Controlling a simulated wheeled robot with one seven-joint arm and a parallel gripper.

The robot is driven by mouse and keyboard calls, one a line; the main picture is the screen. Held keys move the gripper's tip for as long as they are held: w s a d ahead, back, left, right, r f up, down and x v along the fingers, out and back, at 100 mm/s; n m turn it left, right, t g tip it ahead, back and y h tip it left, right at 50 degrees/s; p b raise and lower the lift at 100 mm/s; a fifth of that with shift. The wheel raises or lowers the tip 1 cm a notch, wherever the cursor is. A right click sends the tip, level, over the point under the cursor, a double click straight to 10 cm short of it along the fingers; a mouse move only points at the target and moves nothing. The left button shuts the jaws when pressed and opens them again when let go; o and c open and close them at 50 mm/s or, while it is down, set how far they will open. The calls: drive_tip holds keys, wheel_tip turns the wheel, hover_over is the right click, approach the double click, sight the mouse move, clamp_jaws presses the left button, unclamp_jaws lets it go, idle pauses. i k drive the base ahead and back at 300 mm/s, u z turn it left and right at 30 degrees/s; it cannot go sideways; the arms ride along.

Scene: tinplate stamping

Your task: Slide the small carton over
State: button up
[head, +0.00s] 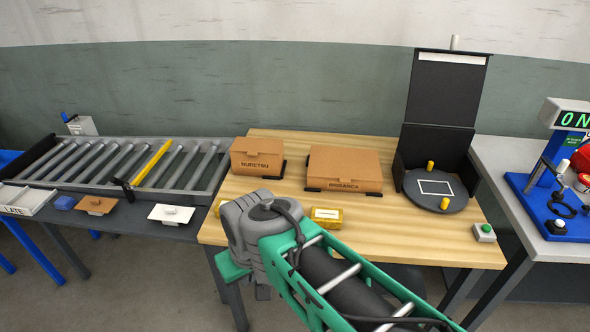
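The small carton (257,152) is a closed brown box marked "NURETSU". It sits toward the back left of the wooden table (420,240), on a dark base that shows at its right side. A wider brown carton (345,165), marked "BRIGANCA", sits to its right on dark supports, with a gap between the two. My arm reaches in from the lower right, and its grey joint is in front of the small carton, apart from it in the picture. My gripper is not visible; I see no fingers.
A roller conveyor (205,190) with a yellow bar stands left of the table. A yellow box (327,216) lies near my arm; another is partly hidden. A round dark plate (437,190) and open black case (445,90) stand right. Bare wood lies at the front right.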

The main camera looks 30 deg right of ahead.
sight(242, 164)
drive_tip(key=u, duration=1.35)
drive_tip(key=i, duration=1.2)
drive_tip(key=z, duration=2.75)
drive_tip(key=i, duration=0.5)
drive_tip(key=u, duration=0.05)
